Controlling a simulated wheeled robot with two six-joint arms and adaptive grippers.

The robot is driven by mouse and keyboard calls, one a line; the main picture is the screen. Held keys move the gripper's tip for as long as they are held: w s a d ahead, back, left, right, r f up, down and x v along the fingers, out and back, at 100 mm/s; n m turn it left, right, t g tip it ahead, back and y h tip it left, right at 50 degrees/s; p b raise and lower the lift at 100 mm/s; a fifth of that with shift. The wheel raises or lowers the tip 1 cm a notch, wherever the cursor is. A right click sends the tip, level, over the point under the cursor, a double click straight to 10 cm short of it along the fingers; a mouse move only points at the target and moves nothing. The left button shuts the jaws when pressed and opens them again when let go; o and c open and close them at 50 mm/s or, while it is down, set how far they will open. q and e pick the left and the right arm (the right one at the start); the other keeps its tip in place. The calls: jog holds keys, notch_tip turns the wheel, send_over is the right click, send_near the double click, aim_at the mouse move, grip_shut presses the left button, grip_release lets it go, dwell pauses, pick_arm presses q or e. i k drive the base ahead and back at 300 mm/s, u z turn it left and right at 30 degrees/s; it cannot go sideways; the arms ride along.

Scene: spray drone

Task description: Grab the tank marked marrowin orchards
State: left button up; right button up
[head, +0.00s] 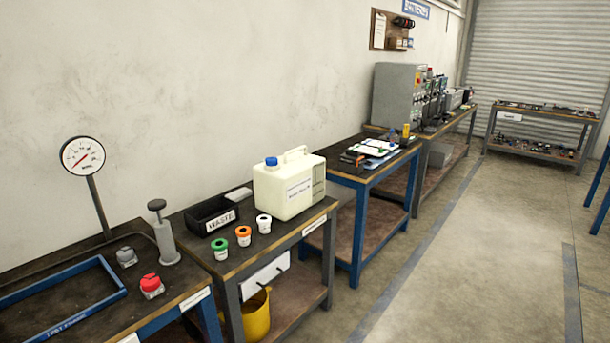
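One cream-white tank (288,186) with a moulded handle and a blue cap stands upright on the middle bench. A white label (300,188) is on its front face, but its print is too small to read, so I cannot tell whether it says marrowin orchards. Neither of my grippers shows in the head view.
Beside the tank are a black waste bin (211,215) and small cups with green, orange and white rims (243,235). The near bench holds a dial gauge (83,155), a hand pump (164,238), a red button (151,286) and a blue frame (60,292). The floor (470,260) at right is clear.

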aim_at(282, 192)
jog(key=z, duration=0.75)
jog(key=i, duration=0.8)
jog(key=z, duration=0.9)
jog(key=i, duration=1.1)
jog(key=u, duration=0.7)
jog(key=i, duration=0.8)
jog(key=u, duration=0.8)
